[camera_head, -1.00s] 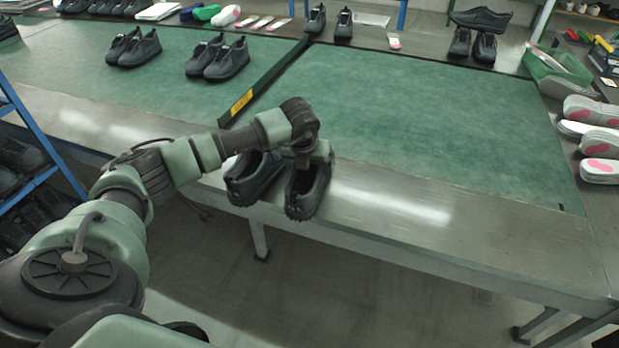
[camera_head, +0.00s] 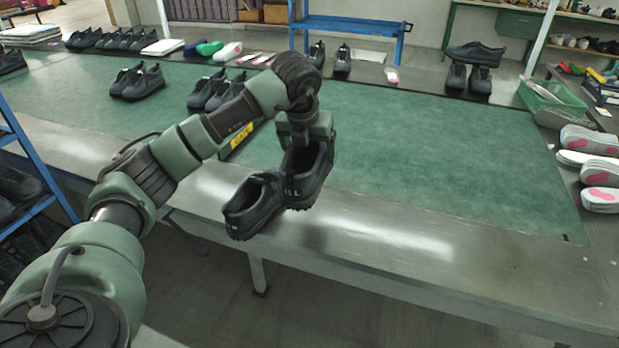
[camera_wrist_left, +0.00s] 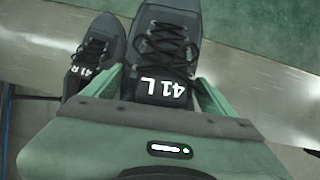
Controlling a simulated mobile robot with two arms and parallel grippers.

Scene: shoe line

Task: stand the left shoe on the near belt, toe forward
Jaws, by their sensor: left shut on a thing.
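My left gripper (camera_head: 306,140) is shut on the black left shoe (camera_head: 308,178), which hangs raised above the metal ledge. In the left wrist view the left shoe (camera_wrist_left: 166,45) shows "41 L" on its tongue and sits between my fingers (camera_wrist_left: 163,92), toe toward the top. The black right shoe (camera_head: 254,208), marked "41 R" in the left wrist view (camera_wrist_left: 90,60), stands on the metal ledge just left of it. The green belt (camera_head: 440,165) behind the ledge is bare in the middle. My right gripper is out of view.
A second green belt (camera_head: 70,98) at left carries pairs of black shoes (camera_head: 137,82). A low divider with a yellow label (camera_head: 240,136) separates the belts. More shoes (camera_head: 470,70) stand on the far metal strip, and pale insoles (camera_head: 590,140) lie at right. The metal ledge (camera_head: 400,240) is clear to the right.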

